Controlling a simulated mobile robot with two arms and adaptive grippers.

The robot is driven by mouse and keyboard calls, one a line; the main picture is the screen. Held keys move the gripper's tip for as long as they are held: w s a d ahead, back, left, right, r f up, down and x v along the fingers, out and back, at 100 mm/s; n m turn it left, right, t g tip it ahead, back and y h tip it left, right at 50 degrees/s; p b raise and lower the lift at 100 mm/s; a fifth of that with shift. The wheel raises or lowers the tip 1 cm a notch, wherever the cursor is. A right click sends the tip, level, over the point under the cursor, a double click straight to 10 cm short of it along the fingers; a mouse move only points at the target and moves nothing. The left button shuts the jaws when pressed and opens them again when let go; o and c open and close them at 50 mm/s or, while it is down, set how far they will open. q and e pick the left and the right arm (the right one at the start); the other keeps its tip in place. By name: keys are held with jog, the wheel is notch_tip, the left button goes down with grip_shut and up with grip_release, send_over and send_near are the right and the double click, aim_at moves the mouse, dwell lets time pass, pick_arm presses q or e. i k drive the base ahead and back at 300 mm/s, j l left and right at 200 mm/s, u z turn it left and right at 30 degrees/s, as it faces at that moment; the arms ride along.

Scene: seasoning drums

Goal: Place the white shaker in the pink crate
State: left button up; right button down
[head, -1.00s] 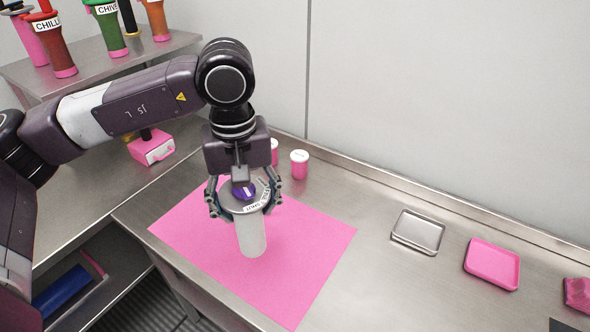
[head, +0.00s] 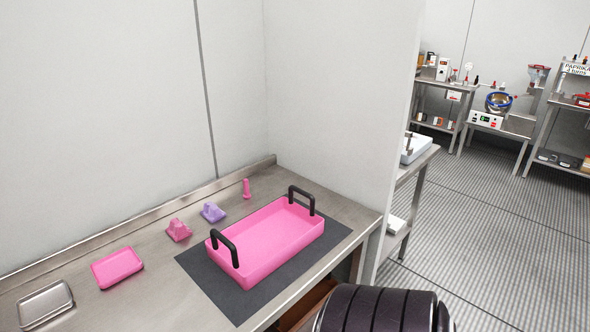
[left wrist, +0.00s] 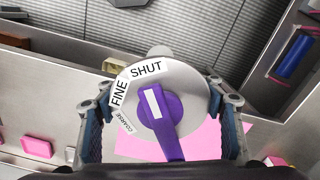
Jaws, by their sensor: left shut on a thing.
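The pink crate (head: 268,236) sits on a dark mat on the steel counter in the head view. It is empty and has a black handle at each end. The white shaker (left wrist: 195,82) shows in the left wrist view from above. Its round lid has a purple dial (left wrist: 156,108) and the labels SHUT, FINE and COARSE. My left gripper (left wrist: 160,100) is shut around the shaker, one finger on each side of the lid. The shaker's body is mostly hidden under the lid. Neither the left gripper nor the shaker is in the head view. My right gripper is not seen.
The dark mat (head: 222,293) borders the crate. Left of it lie a pink tray (head: 117,267) and a steel tray (head: 45,304). A pink block (head: 178,230), a purple block (head: 213,212) and a small pink peg (head: 246,188) stand behind. A wall partition (head: 345,120) rises right of the crate.

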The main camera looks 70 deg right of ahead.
aim_at(268, 242)
jog(key=k+z, duration=0.3)
jog(key=z, duration=0.2)
jog(key=k+l+z, duration=0.15)
jog(key=z, duration=0.35)
jog(key=i+z, duration=0.1)
jog(key=z, duration=0.35)
jog(key=i+z, duration=0.1)
jog(key=z, duration=0.85)
jog(key=i+j, duration=0.85)
